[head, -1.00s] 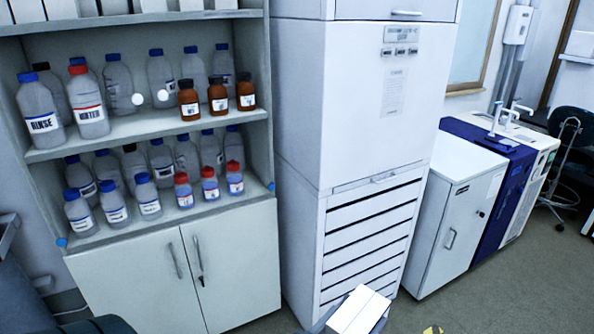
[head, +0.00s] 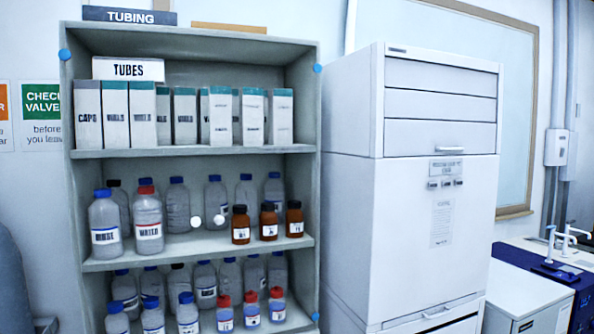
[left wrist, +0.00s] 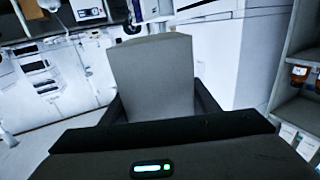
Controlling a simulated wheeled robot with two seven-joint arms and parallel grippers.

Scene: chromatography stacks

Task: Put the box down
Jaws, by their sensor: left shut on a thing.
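The box (left wrist: 152,72) shows in the left wrist view as a plain grey block, its face in shadow. My left gripper (left wrist: 160,100) is shut on it, with one dark finger at each side. The box stands out beyond the fingers, with no surface seen touching it. Neither the box nor my left gripper shows in the head view now. My right gripper is in no view.
A shelf unit (head: 312,190) stands at the left in the head view.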

